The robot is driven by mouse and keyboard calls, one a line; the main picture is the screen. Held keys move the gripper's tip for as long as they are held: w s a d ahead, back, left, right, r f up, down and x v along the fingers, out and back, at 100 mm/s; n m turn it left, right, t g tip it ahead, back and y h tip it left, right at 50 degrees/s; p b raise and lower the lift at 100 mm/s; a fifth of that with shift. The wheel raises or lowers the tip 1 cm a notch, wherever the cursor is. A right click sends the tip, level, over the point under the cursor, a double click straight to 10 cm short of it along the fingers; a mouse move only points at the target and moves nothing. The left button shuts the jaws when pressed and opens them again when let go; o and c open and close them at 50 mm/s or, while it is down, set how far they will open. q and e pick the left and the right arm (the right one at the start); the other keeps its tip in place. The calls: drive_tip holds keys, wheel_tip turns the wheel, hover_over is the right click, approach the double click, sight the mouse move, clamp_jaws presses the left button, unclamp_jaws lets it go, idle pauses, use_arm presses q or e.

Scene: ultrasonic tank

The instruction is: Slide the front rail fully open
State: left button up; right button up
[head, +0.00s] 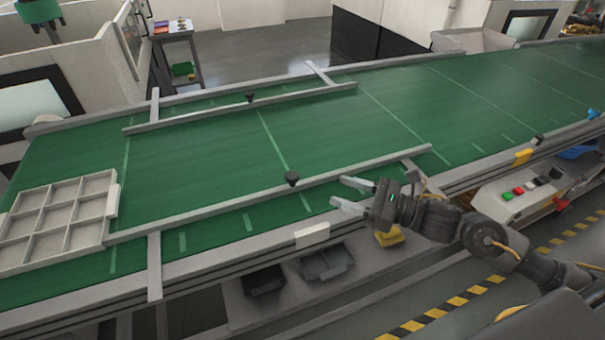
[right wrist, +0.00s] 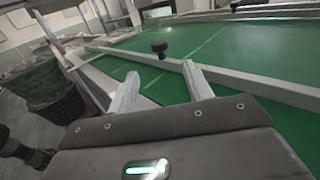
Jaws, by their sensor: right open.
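The front rail (head: 237,204) is a long grey bar lying lengthwise over the green conveyor belt, near its front edge. A black knob (head: 292,178) stands on it around mid-length. In the right wrist view the rail (right wrist: 238,81) runs past my fingertips, with the knob (right wrist: 159,48) beyond them. My right gripper (head: 340,192) is open and empty, to the right of the knob and on the front side of the rail. In the right wrist view its fingers (right wrist: 158,82) are apart, with belt between them. My left gripper is not in view.
A grey divided tray (head: 62,222) sits at the belt's left end by the rail's end. A back rail (head: 240,108) with its own knob lies across the belt. A control box (head: 520,192) with buttons is at the right front. The belt between the rails is clear.

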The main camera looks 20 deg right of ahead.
sight(298, 179)
drive_tip(key=p+x, duration=0.3)
drive_tip(key=x, duration=0.7)
drive_tip(key=shift+r+p, duration=0.15)
drive_tip(key=shift+p, duration=0.2)
drive_tip(key=shift+w+a, duration=0.3)
drive_tip(key=shift+a, duration=0.1)
clamp_jaws()
drive_tip(key=shift+s+f, duration=0.1)
drive_tip(key=shift+f, duration=0.1)
